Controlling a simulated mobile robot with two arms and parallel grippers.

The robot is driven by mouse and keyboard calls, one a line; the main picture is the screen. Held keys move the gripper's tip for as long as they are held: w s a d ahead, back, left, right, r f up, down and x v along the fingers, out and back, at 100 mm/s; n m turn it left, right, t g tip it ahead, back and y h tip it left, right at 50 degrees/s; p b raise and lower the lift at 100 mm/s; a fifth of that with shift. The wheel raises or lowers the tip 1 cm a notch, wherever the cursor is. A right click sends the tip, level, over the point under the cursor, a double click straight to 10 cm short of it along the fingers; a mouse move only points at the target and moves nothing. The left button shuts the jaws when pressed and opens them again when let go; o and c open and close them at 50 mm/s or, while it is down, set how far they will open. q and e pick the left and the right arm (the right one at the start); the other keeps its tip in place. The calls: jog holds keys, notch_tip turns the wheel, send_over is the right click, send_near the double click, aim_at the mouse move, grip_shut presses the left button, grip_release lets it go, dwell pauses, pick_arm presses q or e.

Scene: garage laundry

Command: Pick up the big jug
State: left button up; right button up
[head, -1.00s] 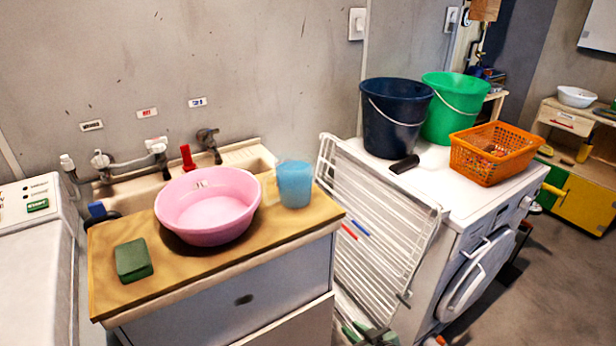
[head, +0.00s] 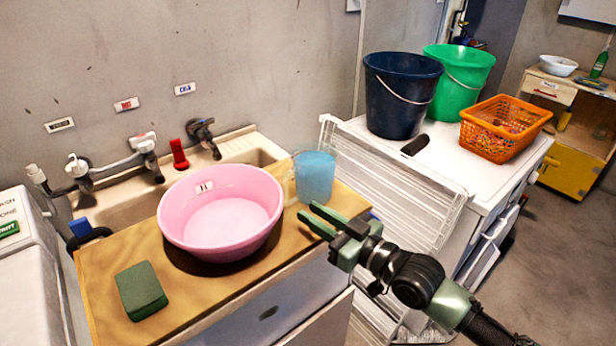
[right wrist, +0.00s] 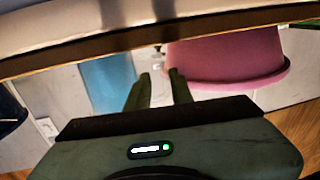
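The big jug (head: 315,178) is a translucent jug with blue in it and a pale handle on its left side. It stands upright on the wooden counter top (head: 100,275), right of the pink basin (head: 225,190). My right gripper (head: 308,219) is just in front of the jug, near the counter's front edge, with its fingers pointing left. Its fingers are apart with nothing between them. In the right wrist view the fingers (right wrist: 160,80) show between the blue jug (right wrist: 110,82) and the pink basin (right wrist: 225,60). My left gripper is not in view.
A green sponge (head: 141,290) lies at the counter's left front. A white drying rack (head: 400,190) stands right of the counter. Beyond it, a dark blue bucket (head: 392,105), a green bucket (head: 465,85) and an orange basket (head: 503,128) stand on the white machine.

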aim_at(288, 199)
jog(key=shift+w+a+r, duration=0.2)
jog(key=shift+w+a, duration=0.05)
jog(key=p+x, duration=0.1)
jog(key=x, duration=0.4)
jog(key=shift+s+a, duration=0.1)
grip_shut()
dwell(1.0)
jog(key=shift+r, duration=0.2)
